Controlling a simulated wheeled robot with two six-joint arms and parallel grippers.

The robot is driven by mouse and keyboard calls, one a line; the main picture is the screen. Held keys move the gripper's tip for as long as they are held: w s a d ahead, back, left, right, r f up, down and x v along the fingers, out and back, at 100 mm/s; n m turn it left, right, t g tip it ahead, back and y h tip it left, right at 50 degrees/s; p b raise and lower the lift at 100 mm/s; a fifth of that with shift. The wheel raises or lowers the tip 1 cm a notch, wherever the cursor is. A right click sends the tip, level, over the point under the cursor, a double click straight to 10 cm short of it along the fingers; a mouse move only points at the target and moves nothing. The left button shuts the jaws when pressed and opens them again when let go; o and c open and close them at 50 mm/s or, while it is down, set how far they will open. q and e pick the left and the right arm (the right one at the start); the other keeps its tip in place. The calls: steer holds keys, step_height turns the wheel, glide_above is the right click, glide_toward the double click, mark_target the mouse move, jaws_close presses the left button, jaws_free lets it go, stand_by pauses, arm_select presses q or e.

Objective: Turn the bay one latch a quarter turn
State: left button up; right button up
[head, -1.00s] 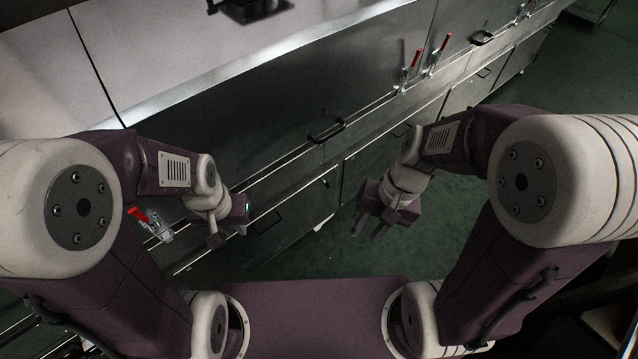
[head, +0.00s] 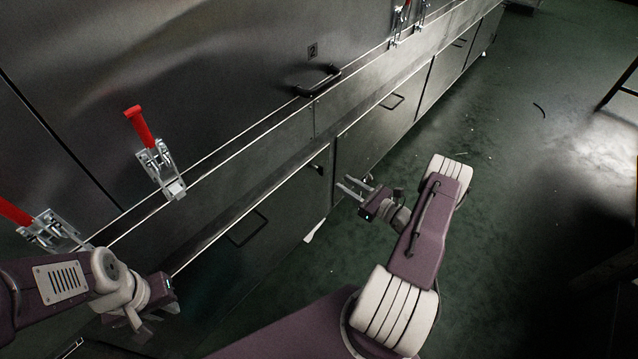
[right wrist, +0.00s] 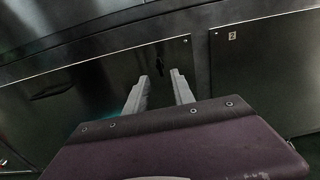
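A small dark latch (head: 318,168) sits near the upper right corner of a lower steel door (head: 285,205). In the right wrist view the latch (right wrist: 160,66) shows beyond and between the fingertips; I cannot make out its angle. My right gripper (head: 349,187) is open and empty, to the right of this door in the head view, with its fingers pointing towards the panels. It also shows in the right wrist view (right wrist: 160,76), fingers apart and clear of the latch. My left gripper (head: 135,322) is low at the left; its fingers are too dark to judge.
Red-handled toggle clamps (head: 158,165) stand along the ledge at the left, near my left arm. A black handle (head: 318,82) sticks out of the upper panel. A bar handle (head: 248,228) is on the lower door.

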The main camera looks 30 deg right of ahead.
steer(key=b+x, duration=0.3)
steer(key=x, duration=0.6)
steer(key=shift+r, duration=0.2)
steer(key=shift+w+a, duration=0.1)
jaws_close()
